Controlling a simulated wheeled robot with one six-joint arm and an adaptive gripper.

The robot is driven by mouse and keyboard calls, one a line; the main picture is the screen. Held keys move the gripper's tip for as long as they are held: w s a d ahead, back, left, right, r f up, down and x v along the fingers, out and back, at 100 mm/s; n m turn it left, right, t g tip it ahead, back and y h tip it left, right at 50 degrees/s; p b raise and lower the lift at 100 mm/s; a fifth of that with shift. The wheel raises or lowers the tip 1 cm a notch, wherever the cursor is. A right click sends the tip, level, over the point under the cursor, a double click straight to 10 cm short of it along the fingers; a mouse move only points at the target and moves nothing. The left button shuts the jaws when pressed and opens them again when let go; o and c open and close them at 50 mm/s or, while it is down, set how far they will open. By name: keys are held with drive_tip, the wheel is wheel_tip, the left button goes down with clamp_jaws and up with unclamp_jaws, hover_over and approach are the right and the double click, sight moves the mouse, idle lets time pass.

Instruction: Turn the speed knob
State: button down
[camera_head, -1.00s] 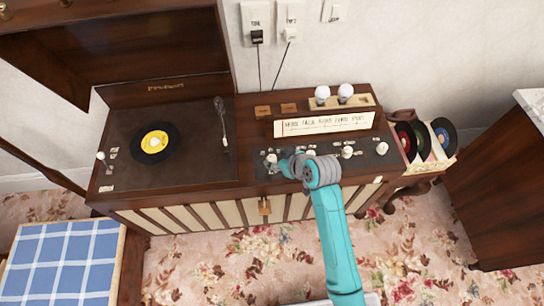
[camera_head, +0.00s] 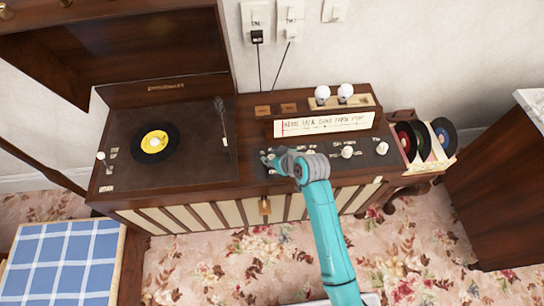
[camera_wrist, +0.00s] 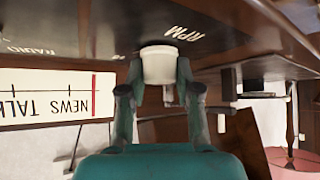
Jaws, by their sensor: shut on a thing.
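A white round knob (camera_wrist: 158,62) shows in the wrist view beside the printed RPM label (camera_wrist: 187,33) on the dark console panel. My gripper (camera_wrist: 158,88) is shut on this knob, with one finger on each side of it. In the head view my gripper (camera_head: 270,159) is at the left end of the control panel (camera_head: 325,163), and it hides most of the knob there. How far the knob is turned cannot be told.
The console's turntable with a yellow-centred record (camera_head: 155,144) lies left of my gripper. Other white knobs (camera_head: 347,151) and (camera_head: 382,148) sit on the panel to the right. A lit tuning dial (camera_head: 323,124) stands behind, and a record rack (camera_head: 432,160) is beyond the right end.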

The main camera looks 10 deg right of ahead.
drive_tip(key=m+t+h, duration=0.1)
drive_tip(key=m+h, duration=0.1)
drive_tip(key=m, duration=0.1)
drive_tip(key=shift+a+m+h, duration=0.1)
drive_tip(key=shift+m+h, duration=2.2)
drive_tip(key=shift+m, duration=0.6)
drive_tip(key=c, duration=0.8)
unclamp_jaws()
drive_tip(key=v, duration=1.2)
drive_tip(key=shift+s+f, duration=0.1)
drive_tip(key=shift+s, duration=0.05)
